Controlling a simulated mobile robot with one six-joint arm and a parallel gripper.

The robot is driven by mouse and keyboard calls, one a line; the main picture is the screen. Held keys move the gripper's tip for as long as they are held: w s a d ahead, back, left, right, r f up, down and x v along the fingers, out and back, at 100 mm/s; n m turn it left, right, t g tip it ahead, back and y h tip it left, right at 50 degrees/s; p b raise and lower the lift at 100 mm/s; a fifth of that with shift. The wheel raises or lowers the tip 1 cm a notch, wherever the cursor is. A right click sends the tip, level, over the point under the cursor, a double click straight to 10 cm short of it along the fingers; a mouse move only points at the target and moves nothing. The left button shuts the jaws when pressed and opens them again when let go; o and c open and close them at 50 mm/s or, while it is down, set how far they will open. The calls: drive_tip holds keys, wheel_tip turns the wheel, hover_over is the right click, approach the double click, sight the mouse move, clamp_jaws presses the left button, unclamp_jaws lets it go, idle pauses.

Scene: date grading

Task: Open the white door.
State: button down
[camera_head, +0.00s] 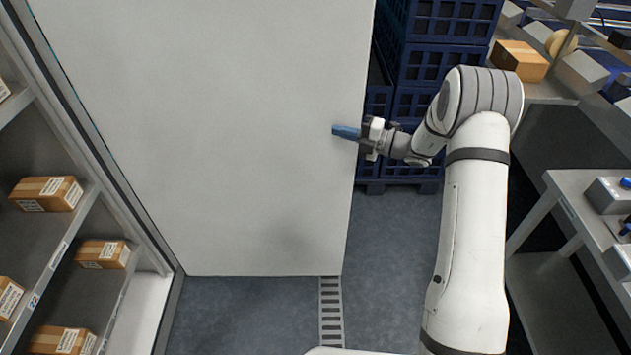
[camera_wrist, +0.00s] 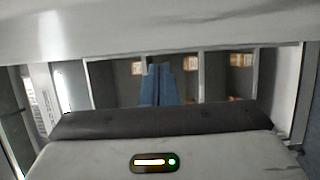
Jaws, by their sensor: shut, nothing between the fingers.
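The white door (camera_head: 215,140) stands out as a large plain panel from the dark frame at the left, swung away from the shelf opening. Its free edge is near the middle of the head view. My gripper (camera_head: 345,132) is by that edge, blue fingers pointing left across the panel. The fingers (camera_wrist: 155,85) are together with nothing between them in the wrist view. I cannot tell whether they touch the door. No handle shows on the visible face.
Shelves (camera_head: 62,240) with several cardboard boxes (camera_head: 48,193) are at the left. Blue crates (camera_head: 435,45) are stacked behind the door's free edge. A grey table (camera_head: 570,190) stands at the right. The floor (camera_head: 385,250) below is clear, with a drain grate (camera_head: 331,312).

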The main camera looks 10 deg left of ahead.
drive_tip(key=s+b+v, duration=0.1)
drive_tip(key=b+v, duration=0.1)
drive_tip(key=v, duration=0.9)
drive_tip(key=s+a+r+n+g+h, duration=0.2)
drive_tip(key=s+r+n+g+h, duration=0.15)
drive_tip(key=s+n, duration=0.65)
drive_tip(key=s+a+r+n+g+h, duration=0.15)
drive_tip(key=s+r+n+h, duration=0.3)
drive_tip(key=s+n, duration=0.55)
drive_tip(key=s+d+r+n+t+h, duration=0.1)
drive_tip(key=s+d+n+t+h, duration=0.1)
drive_tip(key=s+d+n+h, duration=0.2)
drive_tip(key=s+d+n+t+h, duration=0.1)
drive_tip(key=s+d+n+h, duration=0.4)
drive_tip(key=s+n, duration=0.5)
drive_tip(key=d+n, duration=0.1)
drive_tip(key=n, duration=0.4)
drive_tip(key=shift+s+r+t, duration=0.35)
drive_tip(key=shift+r+t, duration=0.05)
